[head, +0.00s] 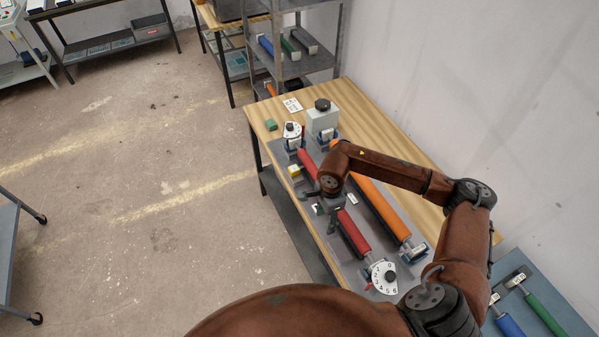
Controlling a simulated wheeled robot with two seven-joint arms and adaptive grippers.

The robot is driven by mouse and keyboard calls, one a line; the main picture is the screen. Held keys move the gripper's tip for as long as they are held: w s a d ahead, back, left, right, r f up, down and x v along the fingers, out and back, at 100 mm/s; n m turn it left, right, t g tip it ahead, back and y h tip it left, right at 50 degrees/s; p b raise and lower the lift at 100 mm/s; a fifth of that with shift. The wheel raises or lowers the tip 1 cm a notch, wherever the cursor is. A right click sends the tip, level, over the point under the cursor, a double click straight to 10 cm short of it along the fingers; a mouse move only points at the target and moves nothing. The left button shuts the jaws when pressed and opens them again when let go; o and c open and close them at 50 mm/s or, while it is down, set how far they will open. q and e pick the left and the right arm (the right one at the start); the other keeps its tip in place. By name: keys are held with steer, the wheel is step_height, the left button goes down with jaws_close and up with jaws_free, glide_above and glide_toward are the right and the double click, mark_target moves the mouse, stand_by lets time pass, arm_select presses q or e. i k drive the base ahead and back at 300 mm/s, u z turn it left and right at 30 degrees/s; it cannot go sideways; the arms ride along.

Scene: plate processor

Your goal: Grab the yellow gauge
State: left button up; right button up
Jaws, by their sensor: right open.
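The yellow gauge (294,170) is a small block with a yellow face and a pale top. It sits on the grey plate at the left edge of the wooden table, beside the red roller (353,233). My right gripper (325,215) points down over the red roller, nearer to me than the gauge and apart from it. It is open, and its fingers are small and partly hidden by the wrist. My left gripper is not in view.
An orange roller (380,207) lies parallel to the red one. A grey box with a black knob (322,115) and a green block (271,125) are at the far end. Open floor lies left.

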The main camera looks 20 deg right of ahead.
mark_target(294, 170)
steer(key=i, duration=1)
